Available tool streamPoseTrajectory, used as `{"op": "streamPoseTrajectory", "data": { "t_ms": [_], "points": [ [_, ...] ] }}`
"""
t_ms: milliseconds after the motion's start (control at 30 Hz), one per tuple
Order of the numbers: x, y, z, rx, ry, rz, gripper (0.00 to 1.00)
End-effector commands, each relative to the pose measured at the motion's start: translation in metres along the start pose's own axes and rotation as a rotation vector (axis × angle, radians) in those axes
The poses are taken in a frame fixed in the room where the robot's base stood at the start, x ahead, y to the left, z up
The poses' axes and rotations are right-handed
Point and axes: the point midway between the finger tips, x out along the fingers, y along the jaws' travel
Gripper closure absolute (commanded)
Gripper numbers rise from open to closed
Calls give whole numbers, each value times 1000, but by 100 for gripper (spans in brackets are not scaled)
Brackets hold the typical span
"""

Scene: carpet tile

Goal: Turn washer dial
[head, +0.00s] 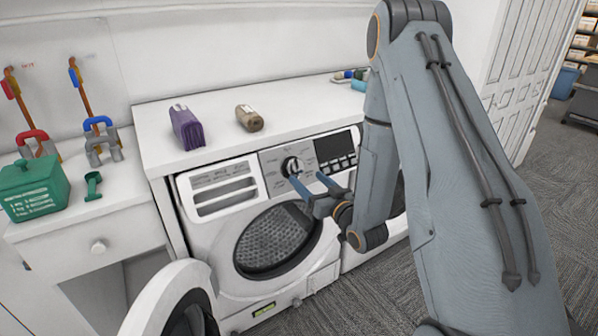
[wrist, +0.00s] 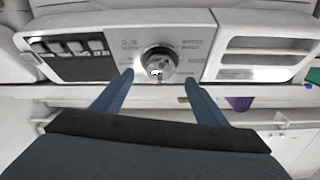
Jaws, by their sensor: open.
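The washer (head: 215,240) stands under a white counter with its round door swung open at the front left. Its dial (head: 291,166) is a round silver knob with a black surround on the control panel, left of a dark display. In the wrist view the dial (wrist: 159,62) sits at the top middle, upside down. My gripper (head: 308,182) is open in front of the panel, its blue fingers just below and right of the dial. In the wrist view my gripper (wrist: 157,84) has one finger on each side of the dial's line, with nothing between them.
A purple package (head: 187,128) and a brown one (head: 249,118) lie on the counter (head: 290,104) above the washer. A green box (head: 35,188) and a green scoop (head: 93,185) are on the left cabinet. The open washer door (head: 165,297) juts out at the lower left.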

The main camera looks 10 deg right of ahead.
Motion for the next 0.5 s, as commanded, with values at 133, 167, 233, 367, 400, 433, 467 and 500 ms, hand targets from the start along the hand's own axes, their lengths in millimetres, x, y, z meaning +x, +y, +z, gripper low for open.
{"op": "streamPoseTrajectory", "data": {
  "t_ms": [133,167,233,367,400,433,467,500],
  "points": [
    [23,-2,-2,-1,0,-3,34],
    [28,-1,-2,-1,0,-2,34],
    [39,-1,-2,-2,0,-2,34],
    [54,-1,-1,-1,-2,0,34],
    [58,-1,-1,-1,-1,0,34],
    [60,0,-1,0,-1,0,34],
    [61,0,-1,0,-2,1,34],
    [63,0,-1,0,-2,1,34]
  ]
}}
